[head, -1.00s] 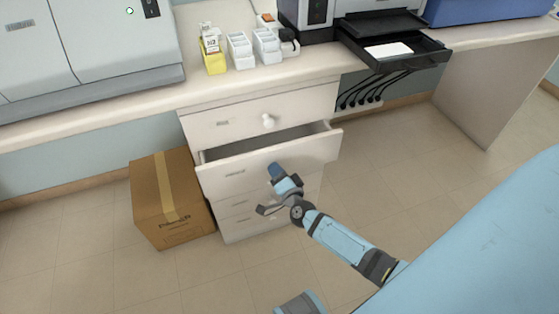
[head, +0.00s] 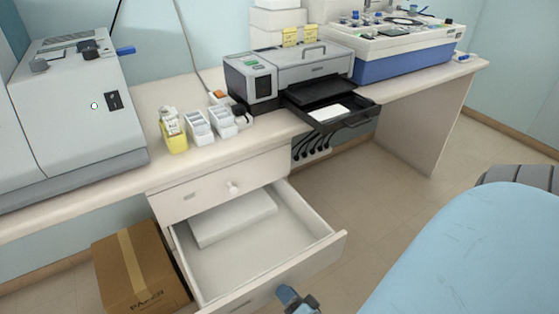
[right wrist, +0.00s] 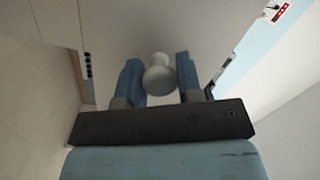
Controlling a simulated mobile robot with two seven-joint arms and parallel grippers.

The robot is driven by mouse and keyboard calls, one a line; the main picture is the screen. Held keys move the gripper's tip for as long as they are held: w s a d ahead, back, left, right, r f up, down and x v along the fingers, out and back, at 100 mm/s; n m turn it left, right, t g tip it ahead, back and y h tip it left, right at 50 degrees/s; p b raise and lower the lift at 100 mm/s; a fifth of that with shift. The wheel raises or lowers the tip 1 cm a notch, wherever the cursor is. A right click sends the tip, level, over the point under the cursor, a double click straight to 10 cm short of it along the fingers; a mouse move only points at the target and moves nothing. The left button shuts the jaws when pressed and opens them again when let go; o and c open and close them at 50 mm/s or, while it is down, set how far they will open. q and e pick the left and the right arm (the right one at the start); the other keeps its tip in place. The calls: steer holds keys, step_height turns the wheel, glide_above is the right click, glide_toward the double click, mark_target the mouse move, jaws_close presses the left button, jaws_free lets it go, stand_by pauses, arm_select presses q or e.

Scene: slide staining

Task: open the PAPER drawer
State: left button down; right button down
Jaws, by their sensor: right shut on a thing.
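The second drawer (head: 328,249) of the white cabinet is pulled far out, its inside open to view. A flat white stack (head: 235,218) that looks like paper lies toward its back left. The label on the drawer front is too small to read. My right gripper (head: 288,296) is at the drawer front, at the bottom edge of the head view. In the right wrist view, its two blue fingers (right wrist: 158,82) are shut around the pale round knob (right wrist: 158,72). My left gripper is not in view.
The top drawer (head: 210,196) above is closed, with its own white knob (head: 233,187). A cardboard box (head: 118,262) stands on the floor left of the cabinet. The counter above holds a printer (head: 300,70) and small slide boxes (head: 198,127).

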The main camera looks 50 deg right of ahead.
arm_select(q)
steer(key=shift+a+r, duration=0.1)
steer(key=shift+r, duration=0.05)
arm_select(e)
steer(key=shift+s, duration=0.15)
steer(key=c, duration=0.8)
jaws_free()
steer(key=shift+r, duration=0.1)
